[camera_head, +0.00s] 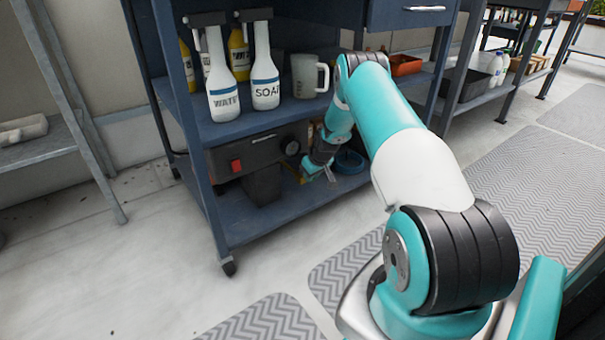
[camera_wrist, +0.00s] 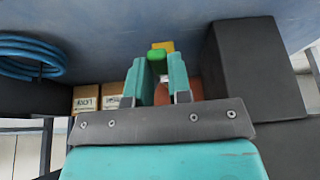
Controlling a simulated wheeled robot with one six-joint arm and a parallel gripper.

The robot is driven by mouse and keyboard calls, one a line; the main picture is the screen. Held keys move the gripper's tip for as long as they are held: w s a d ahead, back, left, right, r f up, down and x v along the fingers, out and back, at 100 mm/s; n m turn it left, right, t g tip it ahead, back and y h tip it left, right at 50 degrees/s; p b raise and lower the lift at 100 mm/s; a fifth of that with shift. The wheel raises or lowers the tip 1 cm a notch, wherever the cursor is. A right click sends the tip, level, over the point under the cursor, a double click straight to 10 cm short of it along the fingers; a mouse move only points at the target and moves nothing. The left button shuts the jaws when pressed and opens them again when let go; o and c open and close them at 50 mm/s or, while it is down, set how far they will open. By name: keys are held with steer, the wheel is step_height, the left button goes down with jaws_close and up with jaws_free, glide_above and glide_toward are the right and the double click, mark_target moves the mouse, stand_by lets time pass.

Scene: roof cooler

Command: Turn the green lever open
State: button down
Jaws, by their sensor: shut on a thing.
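The green lever (camera_wrist: 158,56) shows in the wrist view between the tips of my gripper's two teal fingers. My gripper (camera_wrist: 160,72) is shut on it. A yellow part (camera_wrist: 163,46) shows just beyond the lever. In the head view my gripper (camera_head: 318,168) is low inside the blue cart, beside the dark box with a red switch (camera_head: 258,152). The lever cannot be made out in the head view, and its exact angle is hard to tell.
A coiled blue hose (camera_head: 349,162) lies right of my gripper, also at upper left in the wrist view (camera_wrist: 30,55). Small cardboard boxes (camera_wrist: 86,98) are nearby. Spray bottles (camera_head: 264,78) and a mug (camera_head: 309,76) stand on the cart shelf (camera_head: 225,128) above.

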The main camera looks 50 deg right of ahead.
steer(key=c, duration=1)
jaws_free()
steer(key=shift+c, duration=0.2)
steer(key=shift+r, duration=0.1)
steer(key=d+p+v, duration=0.1)
steer(key=p+v, duration=0.8)
steer(key=v, duration=0.8)
steer(key=shift+s+a, duration=0.15)
steer(key=shift+a, duration=0.3)
steer(key=shift+r, duration=0.1)
